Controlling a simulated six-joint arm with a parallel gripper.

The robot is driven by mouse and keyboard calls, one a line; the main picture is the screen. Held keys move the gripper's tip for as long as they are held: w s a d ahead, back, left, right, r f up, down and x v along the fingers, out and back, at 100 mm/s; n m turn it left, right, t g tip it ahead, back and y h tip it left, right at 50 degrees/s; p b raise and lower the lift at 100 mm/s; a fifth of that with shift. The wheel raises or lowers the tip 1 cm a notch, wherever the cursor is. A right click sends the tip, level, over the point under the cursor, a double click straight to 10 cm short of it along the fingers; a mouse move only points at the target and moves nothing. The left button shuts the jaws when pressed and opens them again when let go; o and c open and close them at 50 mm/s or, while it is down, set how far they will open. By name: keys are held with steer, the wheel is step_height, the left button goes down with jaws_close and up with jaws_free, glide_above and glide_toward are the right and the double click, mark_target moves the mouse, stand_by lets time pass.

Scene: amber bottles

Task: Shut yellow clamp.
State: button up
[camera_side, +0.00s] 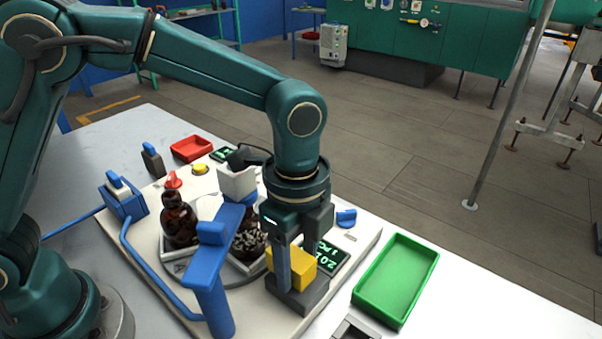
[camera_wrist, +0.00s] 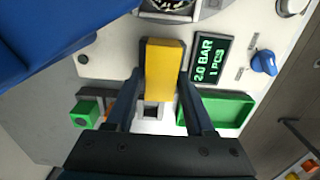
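The yellow clamp (camera_side: 303,262) is a yellow block on a dark grey base (camera_side: 300,299) at the front right of the white machine plate. My gripper (camera_side: 297,268) points down over it, one finger passing in front of the yellow block and the other behind. In the wrist view the yellow clamp (camera_wrist: 165,65) lies between the two fingertips of my gripper (camera_wrist: 163,78), one on each side. The fingers are spread about as wide as the block. I cannot tell whether they touch it. The near finger hides part of the clamp in the side view.
A green display (camera_side: 326,259) and blue knob (camera_side: 346,217) sit by the clamp. A green tray (camera_side: 367,310) lies to the right. A blue post (camera_side: 212,285) stands close left. Amber bottles (camera_side: 179,220) stand on the round table behind it. A red tray (camera_side: 191,148) lies further back.

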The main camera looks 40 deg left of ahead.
jaws_close()
steer(key=shift+r, duration=0.1)
stand_by(1.1)
